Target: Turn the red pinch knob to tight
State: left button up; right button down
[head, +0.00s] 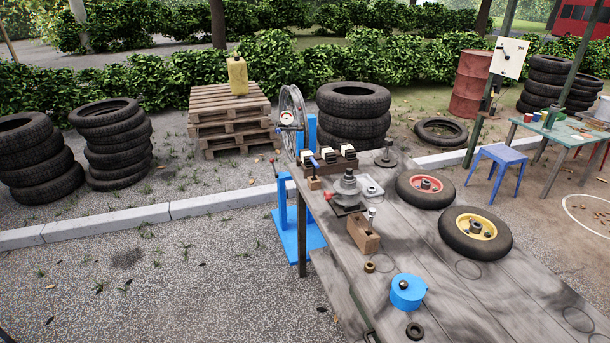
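A small red part (328,195), which looks like the red pinch knob, sticks out at the left side of a grey metal fitting (347,188). The fitting stands on a dark square plate near the left edge of the grey wooden workbench (435,270). The red part is too small here to tell its shape or how far it is turned. Neither of my grippers is in view.
On the bench are a wooden block (363,236), a blue round canister (408,292), a red-hubbed wheel (425,190) and a yellow-hubbed wheel (475,232). A blue stand (299,228) with a spoked wheel is beyond the bench's left edge. Open gravel lies left.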

aim_at(328, 196)
jog(key=i+j+z, duration=0.25)
jog(key=i+j, duration=0.4)
jog(key=i, duration=0.2)
jog(key=i+j+z, duration=0.3)
jog(key=i+j, duration=0.45)
jog(key=j, duration=0.1)
